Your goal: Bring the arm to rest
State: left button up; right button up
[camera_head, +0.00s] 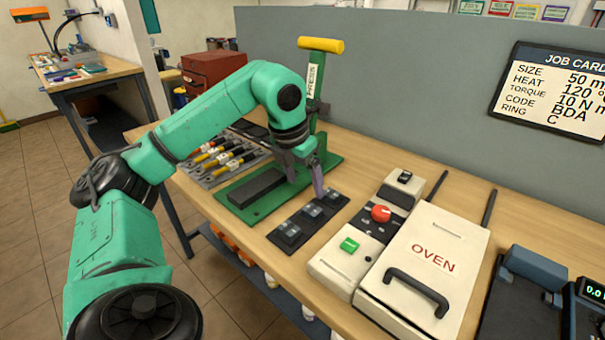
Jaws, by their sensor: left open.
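My left arm (215,115), green with black joints, comes in from the left and bends down over the workbench (400,165). My left gripper (304,175) is open with its fingers pointing down, above the right part of the green base of the press (265,207). I see nothing held between its fingers. The fingertips are close to the black tray with square pockets (310,217); I cannot tell whether they touch anything. The arm and gripper hide part of the press. My right gripper is not in view.
The press handle (320,45) is yellow and stands behind my gripper. A tool tray (215,158) lies left of it. A control box with green and red buttons (349,245) and the white oven (425,255) stand to the right. A grey partition (420,80) closes the back.

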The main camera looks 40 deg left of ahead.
pick_arm(q)
jog(key=shift+v, duration=1.25)
